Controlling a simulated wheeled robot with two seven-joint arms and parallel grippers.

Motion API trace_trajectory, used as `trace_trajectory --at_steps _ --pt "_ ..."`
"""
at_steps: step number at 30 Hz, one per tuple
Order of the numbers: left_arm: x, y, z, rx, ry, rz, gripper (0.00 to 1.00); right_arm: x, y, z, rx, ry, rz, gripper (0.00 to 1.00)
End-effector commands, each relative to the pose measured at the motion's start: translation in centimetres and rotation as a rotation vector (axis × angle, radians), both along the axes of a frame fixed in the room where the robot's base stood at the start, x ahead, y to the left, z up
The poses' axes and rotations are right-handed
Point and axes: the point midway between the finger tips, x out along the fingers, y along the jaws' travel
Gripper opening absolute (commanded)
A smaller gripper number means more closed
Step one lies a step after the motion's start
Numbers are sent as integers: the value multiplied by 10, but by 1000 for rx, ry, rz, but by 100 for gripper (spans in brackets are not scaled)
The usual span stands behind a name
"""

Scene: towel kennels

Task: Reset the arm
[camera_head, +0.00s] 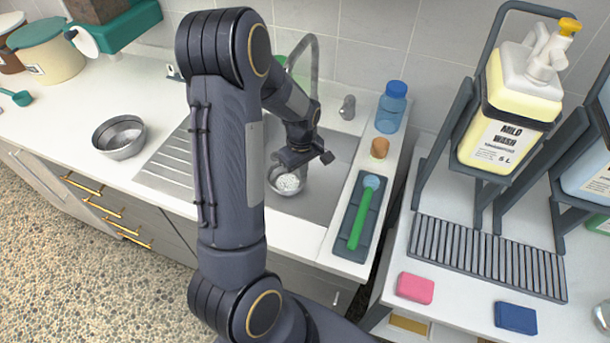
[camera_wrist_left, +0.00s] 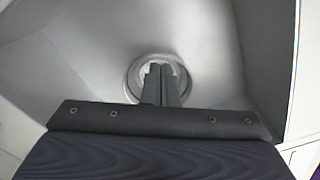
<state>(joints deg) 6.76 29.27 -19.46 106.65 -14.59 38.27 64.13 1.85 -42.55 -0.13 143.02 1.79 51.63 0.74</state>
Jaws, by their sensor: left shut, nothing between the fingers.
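My left arm reaches across the head view to the sink. My left gripper (camera_head: 304,157) hangs over the sink basin (camera_head: 325,200), above a round metal bowl or strainer (camera_head: 287,182) with something white and speckled in it. In the left wrist view the two fingers (camera_wrist_left: 161,85) are together with nothing between them. They point at the round opening (camera_wrist_left: 133,80) at the bottom of the basin and hide part of it. My right gripper is not in view.
A faucet (camera_head: 314,62) stands behind the arm. A blue-capped bottle (camera_head: 391,108), an orange-brown cup (camera_head: 379,148) and a green-handled brush (camera_head: 360,220) are right of the sink. A metal bowl (camera_head: 120,138) stands left. A Mild Wash jug (camera_head: 505,110) sits in a rack. Pink (camera_head: 415,288) and blue (camera_head: 515,318) sponges lie in front.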

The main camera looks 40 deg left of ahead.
Motion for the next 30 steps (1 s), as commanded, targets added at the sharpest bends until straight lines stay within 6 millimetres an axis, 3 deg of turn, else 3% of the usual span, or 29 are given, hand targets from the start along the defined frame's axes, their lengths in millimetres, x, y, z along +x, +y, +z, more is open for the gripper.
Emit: trace_trajectory --at_steps 3,14,17,20,24,30 --pt "0 3 16 0 1 1 0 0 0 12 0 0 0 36" --pt "-1 2 25 -9 -12 -14 0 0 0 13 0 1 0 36" --pt "-7 -9 48 -39 -54 -72 0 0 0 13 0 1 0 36" --pt "-20 -28 86 -82 -132 -188 0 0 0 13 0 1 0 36" --pt "-54 -64 139 -127 -267 -415 0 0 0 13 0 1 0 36" --pt "-114 -112 189 -111 -459 -763 0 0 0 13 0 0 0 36"
